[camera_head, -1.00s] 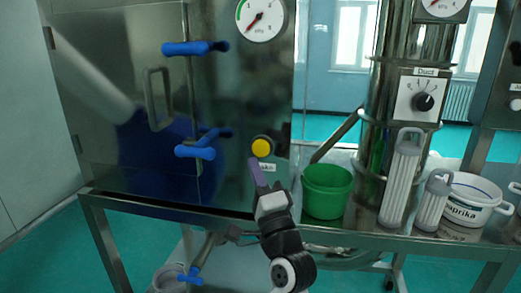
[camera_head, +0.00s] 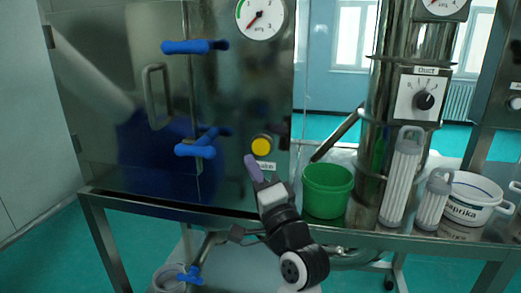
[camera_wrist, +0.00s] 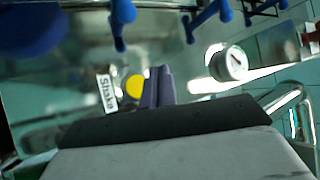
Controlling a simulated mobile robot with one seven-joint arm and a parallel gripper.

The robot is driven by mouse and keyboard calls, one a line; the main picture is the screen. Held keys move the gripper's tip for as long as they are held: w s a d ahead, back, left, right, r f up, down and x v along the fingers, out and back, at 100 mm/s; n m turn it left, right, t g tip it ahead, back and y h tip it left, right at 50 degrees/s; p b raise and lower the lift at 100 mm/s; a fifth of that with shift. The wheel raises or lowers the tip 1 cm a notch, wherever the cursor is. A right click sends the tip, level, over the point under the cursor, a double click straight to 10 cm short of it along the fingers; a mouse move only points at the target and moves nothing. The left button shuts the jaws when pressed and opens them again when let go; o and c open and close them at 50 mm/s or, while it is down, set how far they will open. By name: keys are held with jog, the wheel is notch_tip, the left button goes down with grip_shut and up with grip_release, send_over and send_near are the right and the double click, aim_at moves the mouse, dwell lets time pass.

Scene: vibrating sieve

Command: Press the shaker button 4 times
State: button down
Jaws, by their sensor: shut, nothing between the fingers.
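The yellow shaker button (camera_head: 262,146) sits in a dark ring on the steel cabinet front. A small white label (camera_head: 266,165) is below it, partly covered by my gripper; in the wrist view the label (camera_wrist: 107,94) reads "Shake". My gripper (camera_head: 251,160) is shut and empty, with its purple fingers just left of and below the button in the head view. In the wrist view the button (camera_wrist: 134,87) shows just left of the fingertips (camera_wrist: 158,72). I cannot tell how far the tips are from the panel.
Blue valve handles (camera_head: 195,150) stick out left of the button. A green bucket (camera_head: 327,190), white filter cartridges (camera_head: 402,180) and a paprika tub (camera_head: 474,200) stand at right. A pressure gauge (camera_head: 261,17) is above. The panel around the button is clear.

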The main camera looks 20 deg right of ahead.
aim_at(258, 146)
jog(key=shift+s+a+f+n+g+y, duration=0.1)
jog(key=shift+s+a+n+g+y, duration=0.2)
jog(key=shift+s+n+g, duration=0.55)
jog(key=shift+s+a+f+n+g+y, duration=0.1)
jog(key=shift+s+a+n+g+y, duration=0.2)
jog(key=shift+n+g, duration=0.6)
jog(key=shift+d+n+t, duration=0.1)
jog(key=shift+n+t, duration=0.15)
jog(key=shift+w+d+b, duration=0.2)
jog(key=shift+w+d, duration=0.6)
jog(key=shift+w, duration=0.4)
jog(key=shift+w+d+b, duration=0.15)
jog(key=shift+w+d, duration=0.7)
jog(key=shift+w, duration=0.4)
jog(key=shift+w+d+b, duration=0.2)
jog(key=shift+w+d, duration=0.6)
jog(key=shift+w, duration=0.4)
jog(key=shift+w+d, duration=0.2)
jog(key=shift+w, duration=0.1)
jog(key=shift+w+d, duration=0.5)
jog(key=shift+w, duration=0.2)
jog(key=shift+s, duration=0.15)
jog(key=shift+s+a, duration=0.7)
jog(key=shift+s, duration=0.2)
